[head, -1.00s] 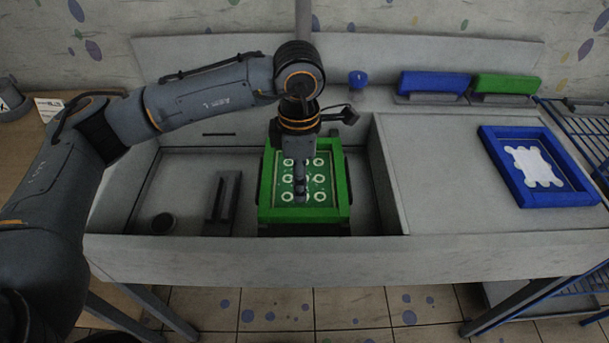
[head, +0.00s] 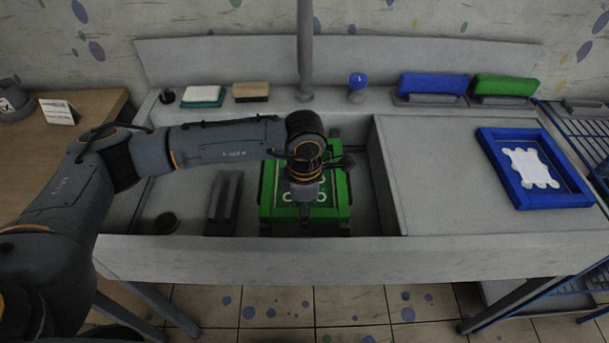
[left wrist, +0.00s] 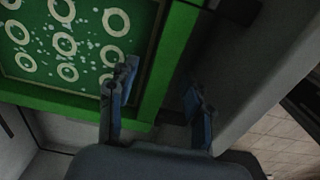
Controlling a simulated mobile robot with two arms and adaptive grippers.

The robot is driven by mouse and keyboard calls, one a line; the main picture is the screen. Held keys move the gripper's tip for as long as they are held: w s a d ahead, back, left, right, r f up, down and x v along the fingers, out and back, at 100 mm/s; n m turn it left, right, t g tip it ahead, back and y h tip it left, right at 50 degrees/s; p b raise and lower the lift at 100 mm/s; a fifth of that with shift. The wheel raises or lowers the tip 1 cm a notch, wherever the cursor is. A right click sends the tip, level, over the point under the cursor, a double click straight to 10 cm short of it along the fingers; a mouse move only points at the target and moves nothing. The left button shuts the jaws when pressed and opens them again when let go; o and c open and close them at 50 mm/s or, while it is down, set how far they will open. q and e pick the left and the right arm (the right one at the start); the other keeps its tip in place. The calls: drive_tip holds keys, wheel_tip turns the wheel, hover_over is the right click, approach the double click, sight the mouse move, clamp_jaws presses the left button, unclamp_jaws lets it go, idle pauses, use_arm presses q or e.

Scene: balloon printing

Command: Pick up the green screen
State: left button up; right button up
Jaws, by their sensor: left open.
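The green screen (head: 268,208) is a green frame with white rings on its panel. It lies in the sunken part of the worktop, near the middle of the head view, partly hidden by my left arm. My left gripper (head: 303,212) is pointed down over its near part. In the left wrist view, the green screen (left wrist: 62,97) fills the upper left. The two fingers of my left gripper (left wrist: 157,100) are spread apart, one on each side of a green frame bar in the picture. I cannot tell whether they touch it. My right gripper is not in view.
A blue frame (head: 555,198) with a white shape lies on the right worktop. Blue (head: 433,84) and green (head: 505,86) blocks sit at the back right. A dark holder (head: 223,205) and a small round cup (head: 165,222) are left of the screen. A vertical pole (head: 304,50) stands behind.

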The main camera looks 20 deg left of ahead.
use_arm(q)
clamp_jaws()
drive_tip(key=shift+r, duration=0.1)
